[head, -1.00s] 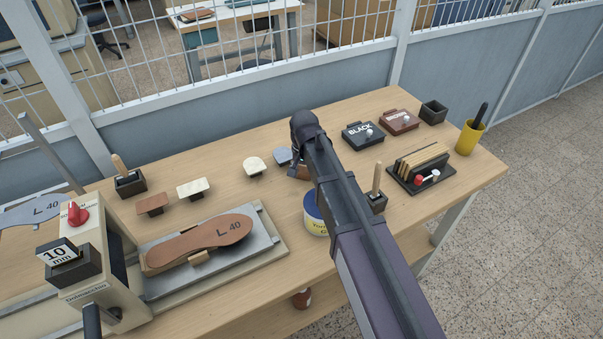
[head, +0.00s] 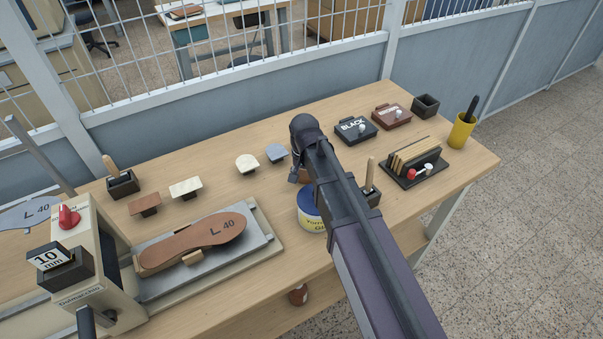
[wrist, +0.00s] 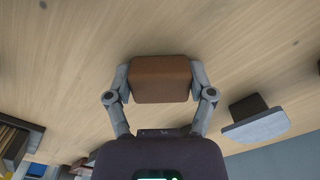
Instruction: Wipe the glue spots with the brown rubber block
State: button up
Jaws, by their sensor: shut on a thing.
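In the wrist view my gripper (wrist: 160,88) is shut on the brown rubber block (wrist: 160,78), with a finger on each side of it. The bare wooden table top shows behind the block. In the head view my arm hides most of the gripper; a small part of it (head: 294,174) shows beside the arm, near the table's middle. A brown insole marked L 40 (head: 190,246) lies on the grey plate (head: 262,243) of the stamping machine at the left front. I cannot make out glue spots on it.
Several small blocks stand in a row, including a brown one (head: 145,203), a cream one (head: 186,187) and a grey one (head: 277,153). A blue-and-yellow tin (head: 311,213) stands by my arm. Black (head: 356,130) and brown (head: 392,116) boxes and a yellow cup (head: 461,132) are at right.

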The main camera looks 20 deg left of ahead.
dwell(0.4)
jog(key=shift+s+d+f, duration=0.15)
jog(key=shift+s+d, duration=1.25)
jog(key=shift+c, duration=0.4)
jog(key=shift+w+d, duration=0.1)
jog(key=shift+w+d, duration=0.35)
jog(key=shift+w, duration=0.15)
jog(key=shift+w+a, duration=0.1)
jog(key=shift+w, duration=0.1)
jog(key=shift+w+a, duration=1.2)
jog(key=shift+a, duration=0.05)
